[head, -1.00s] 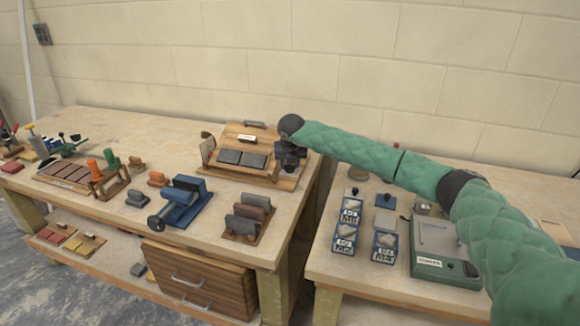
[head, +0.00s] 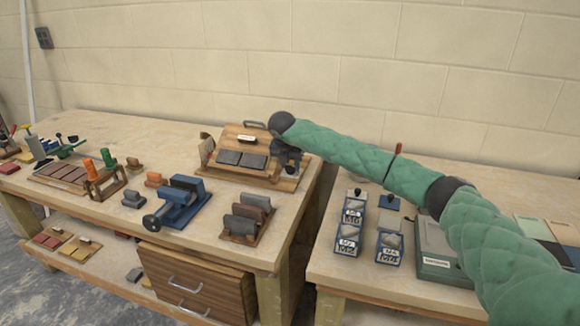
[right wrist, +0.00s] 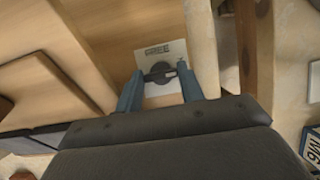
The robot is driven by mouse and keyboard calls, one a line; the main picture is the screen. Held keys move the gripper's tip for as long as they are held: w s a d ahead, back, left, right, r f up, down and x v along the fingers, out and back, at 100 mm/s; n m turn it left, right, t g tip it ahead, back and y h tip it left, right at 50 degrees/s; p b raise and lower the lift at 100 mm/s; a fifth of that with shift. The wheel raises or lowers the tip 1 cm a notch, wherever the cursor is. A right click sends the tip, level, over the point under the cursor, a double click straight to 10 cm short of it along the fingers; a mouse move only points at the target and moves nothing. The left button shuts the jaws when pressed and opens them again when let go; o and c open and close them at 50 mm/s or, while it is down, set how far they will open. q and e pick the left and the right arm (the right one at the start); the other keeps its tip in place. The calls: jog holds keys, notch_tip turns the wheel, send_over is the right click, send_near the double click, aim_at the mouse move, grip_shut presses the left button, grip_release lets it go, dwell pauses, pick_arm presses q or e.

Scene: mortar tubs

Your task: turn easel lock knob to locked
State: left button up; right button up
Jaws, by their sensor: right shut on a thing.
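The wooden easel (head: 262,133) stands at the back right of the left bench, with dark slabs on its sloped face. My right gripper (head: 284,158) is at the easel's right side. In the right wrist view, the dark round lock knob (right wrist: 158,73) with a raised bar sits in front of a white printed label (right wrist: 150,52). The two blue fingers of my right gripper (right wrist: 160,88) are closed in on either side of the knob. The label's print is too blurred to read, so I cannot tell the knob's setting. My left gripper is not in view.
A blue vise-like tool (head: 178,205) and a rack of dark blocks (head: 247,218) stand in front of the easel. Blue labelled boxes (head: 348,240) and a green-grey case (head: 440,270) stand on the right bench under my right arm. A gap separates the benches.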

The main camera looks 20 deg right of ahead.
jog(key=shift+r, duration=0.1)
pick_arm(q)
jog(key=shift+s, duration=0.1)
pick_arm(e)
jog(key=o, duration=1)
jog(key=shift+d, duration=0.1)
jog(key=shift+r, duration=0.1)
